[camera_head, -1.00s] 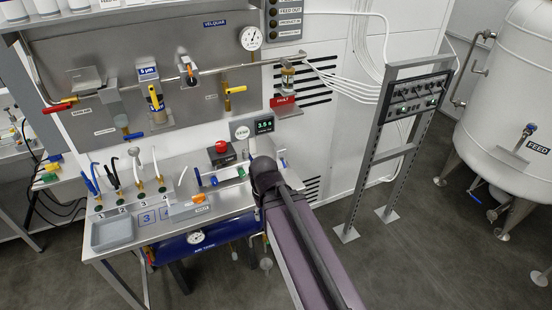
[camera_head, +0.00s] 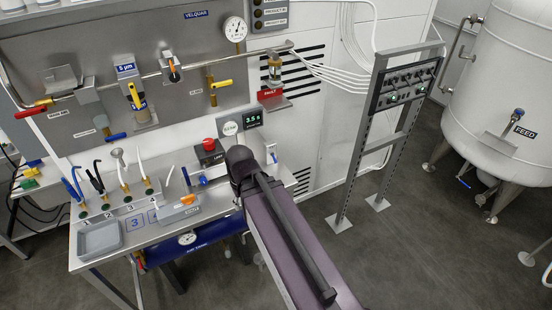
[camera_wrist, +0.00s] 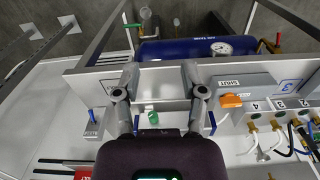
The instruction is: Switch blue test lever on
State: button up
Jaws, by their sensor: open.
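Several small blue handles are on the bench; I cannot tell for sure which one is the test lever. One blue lever (camera_wrist: 90,115) stands beside a small placard, left of my gripper in the wrist view; the placard's lettering is too small to read. Another blue handle (camera_wrist: 136,123) is near the left finger, and one blue handle (camera_wrist: 212,120) is just right of the right finger. A green knob (camera_wrist: 153,118) shows between the fingers. My gripper (camera_wrist: 160,74) is open and empty, above the bench. In the head view my dark wrist hides it.
The steel bench (camera_head: 160,236) carries a grey tray (camera_head: 100,238), hoses, an orange-handled shut valve (camera_head: 187,200) and a red button (camera_head: 209,145). A blue tank (camera_wrist: 190,48) is under it. A pipe panel (camera_head: 100,40) rises behind. A rack (camera_head: 372,150) stands right, with open floor around it.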

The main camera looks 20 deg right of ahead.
jog(key=w+d+y, duration=0.1)
jog(key=w+d, duration=0.3)
jog(key=w, duration=0.2)
jog(key=n+t+y+b, duration=0.1)
jog(key=t, duration=0.3)
send_near(275, 159)
jog(key=d+v, duration=0.1)
jog(key=v, duration=0.4)
jog(key=shift+a+f, duration=0.2)
jog(key=shift+f, duration=0.15)
jog(key=shift+f+b, duration=0.2)
jog(key=shift+b, duration=0.1)
jog(key=b+x, duration=0.8)
jog(key=x, duration=0.1)
jog(key=b+x, duration=0.4)
jog(key=shift+w+a, duration=0.2)
jog(key=shift+a, duration=0.1)
grip_shut()
